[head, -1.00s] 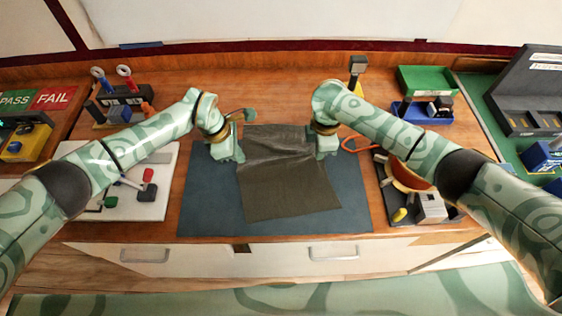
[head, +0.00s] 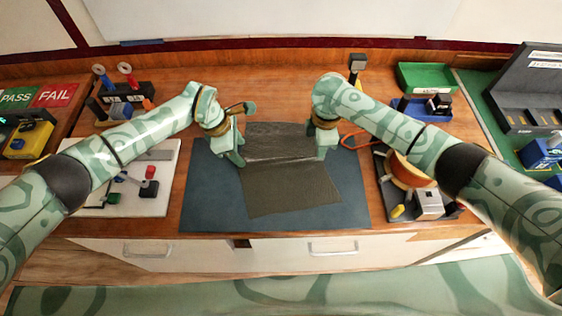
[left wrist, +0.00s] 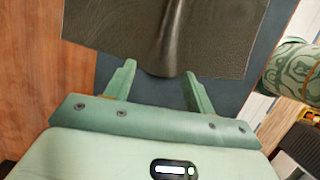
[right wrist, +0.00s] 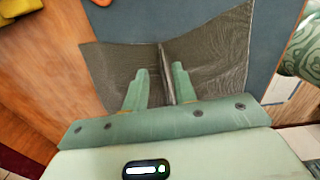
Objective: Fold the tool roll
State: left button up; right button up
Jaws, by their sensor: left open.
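The tool roll (head: 290,188) is a dark olive-grey cloth lying on the blue-grey mat (head: 212,205). A crease runs across it between my two grippers, with a greyer part behind. My left gripper (head: 233,158) is open at the cloth's left edge. In the left wrist view, its fingers (left wrist: 158,80) stand apart just short of the cloth (left wrist: 110,30), which has a raised ridge between them. My right gripper (head: 323,153) is at the right edge. In the right wrist view, its fingers (right wrist: 162,75) stand partly apart on either side of an upright cloth fold (right wrist: 166,60).
A white board with small parts (head: 120,205) lies left of the mat. A dark tray (head: 400,190) with an orange-rimmed bowl stands to the right. Green (head: 425,77) and blue bins stand at the back right. The mat in front of the cloth is clear.

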jog(key=o, duration=1.3)
pick_arm(q)
notch_tip(320, 180, up, 7)
jog(key=p, duration=0.6)
pick_arm(e)
notch_tip(320, 180, up, 6)
jog(key=shift+f, duration=0.25)
